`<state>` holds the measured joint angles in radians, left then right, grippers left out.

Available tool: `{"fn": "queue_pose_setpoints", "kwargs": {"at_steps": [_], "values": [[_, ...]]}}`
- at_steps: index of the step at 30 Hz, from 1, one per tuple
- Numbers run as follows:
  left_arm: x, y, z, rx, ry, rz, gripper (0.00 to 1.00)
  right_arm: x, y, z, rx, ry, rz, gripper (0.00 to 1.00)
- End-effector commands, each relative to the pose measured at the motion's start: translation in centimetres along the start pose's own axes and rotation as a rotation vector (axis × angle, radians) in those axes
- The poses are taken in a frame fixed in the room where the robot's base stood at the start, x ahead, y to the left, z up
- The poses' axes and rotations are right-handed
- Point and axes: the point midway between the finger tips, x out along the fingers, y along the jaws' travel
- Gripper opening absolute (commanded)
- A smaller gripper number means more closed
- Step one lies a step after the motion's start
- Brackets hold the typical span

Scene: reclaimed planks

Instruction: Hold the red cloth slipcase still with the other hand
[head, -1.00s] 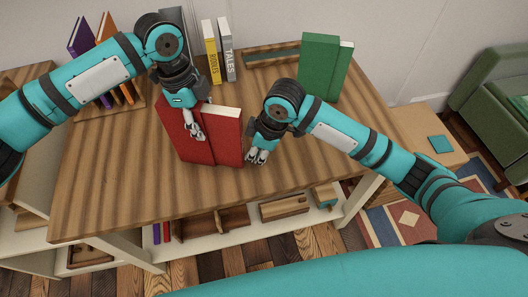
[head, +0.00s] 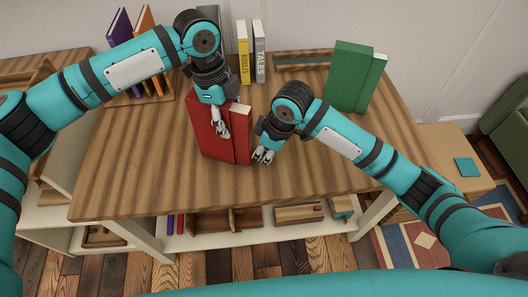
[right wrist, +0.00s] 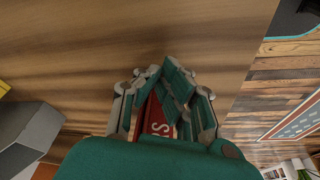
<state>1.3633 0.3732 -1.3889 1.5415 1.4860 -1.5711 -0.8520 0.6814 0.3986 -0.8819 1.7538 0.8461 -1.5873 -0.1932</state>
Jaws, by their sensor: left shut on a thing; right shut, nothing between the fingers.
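The red cloth slipcase (head: 208,137) stands upright on the plank table, with a red book (head: 242,143) showing pale pages at its right side. My left gripper (head: 219,128) comes down over the slipcase from above and is shut on it; its exact contact is partly hidden. My right gripper (head: 264,156) is shut and empty, low beside the right edge of the red book; I cannot tell whether it touches. In the right wrist view, a red surface with pale letters (right wrist: 156,120) shows behind the shut fingers (right wrist: 168,85).
The table (head: 140,180) is clear in front. A green slipcase with a green book (head: 348,78) stands at the back right. Grey and yellow books (head: 243,55) stand at the back, and purple and orange books (head: 121,30) at the back left. A low shelf (head: 250,240) lies below.

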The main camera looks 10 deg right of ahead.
Motion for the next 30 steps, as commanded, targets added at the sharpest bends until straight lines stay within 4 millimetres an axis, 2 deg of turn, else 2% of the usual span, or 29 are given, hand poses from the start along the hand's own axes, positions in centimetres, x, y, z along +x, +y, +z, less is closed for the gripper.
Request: {"fn": "queue_pose_setpoints", "kwargs": {"at_steps": [4,8,9,15,21,30], "values": [[-0.1,0.0,-0.3,0.005,0.008,-0.002,0.01,-0.4,0.0,1.1,-0.001,0.005,0.0,0.0],[-0.1,0.0,-0.2,0.003,0.005,-0.002,0.01,-1.0,0.1,3.7,0.002,-0.001,0.001,0.0],[-0.1,0.0,-0.2,0.003,0.005,-0.002,0.01,-1.7,0.2,4.0,0.0,0.002,0.003,0.0],[-0.1,0.0,-0.1,0.002,0.003,-0.002,0.01,-6.6,0.1,3.8,-0.003,0.003,0.004,0.0],[-0.1,0.0,-0.1,0.001,0.002,-0.002,0.01,-9.9,0.1,3.8,-0.001,0.002,0.003,0.0],[-0.1,0.0,-0.1,0.001,0.002,-0.002,0.01,-11.1,0.1,3.8,0.0,-0.001,0.0,0.0]]}}
